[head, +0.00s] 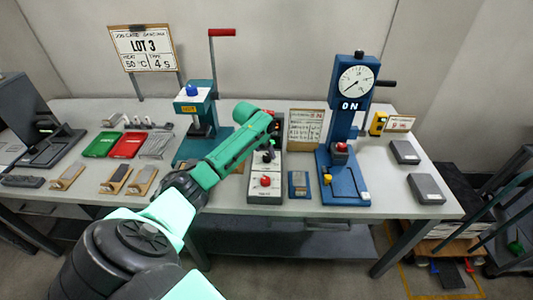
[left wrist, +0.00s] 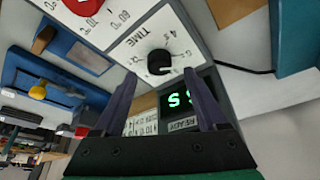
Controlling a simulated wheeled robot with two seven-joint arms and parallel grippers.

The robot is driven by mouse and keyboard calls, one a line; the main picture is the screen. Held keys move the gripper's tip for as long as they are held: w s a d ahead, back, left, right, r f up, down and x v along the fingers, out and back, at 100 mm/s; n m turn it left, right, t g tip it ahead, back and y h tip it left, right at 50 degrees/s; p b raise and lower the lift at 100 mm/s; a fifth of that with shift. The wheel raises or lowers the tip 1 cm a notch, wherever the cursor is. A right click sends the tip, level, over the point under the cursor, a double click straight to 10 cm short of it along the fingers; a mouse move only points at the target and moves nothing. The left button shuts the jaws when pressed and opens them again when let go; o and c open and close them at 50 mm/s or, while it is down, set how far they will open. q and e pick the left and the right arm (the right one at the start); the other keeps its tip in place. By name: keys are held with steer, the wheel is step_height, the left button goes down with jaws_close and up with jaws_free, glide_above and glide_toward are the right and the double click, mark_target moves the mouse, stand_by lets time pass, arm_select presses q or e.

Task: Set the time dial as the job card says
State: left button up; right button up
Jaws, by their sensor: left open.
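In the head view my left gripper (head: 270,143) is over the box, partly hidden by my arm.
A green-lit readout (left wrist: 180,99) is partly hidden by a finger. A blue press (head: 345,130) with a gauge and lit ON stands right of the box. A green press (head: 196,108) stands left. A paper sheet (head: 304,130) stands behind. Green and red trays (head: 126,145) lie left.

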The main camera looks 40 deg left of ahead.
mark_target(267, 158)
arm_select(q)
steer(key=x, duration=0.2)
steer(key=shift+w+f, duration=0.2)
steer(key=shift+f, duration=0.2)
steer(key=shift+s, duration=0.1)
steer(key=shift+c, duration=1.3)
jaws_close()
arm_select(e)
steer(key=shift+w, duration=0.55)
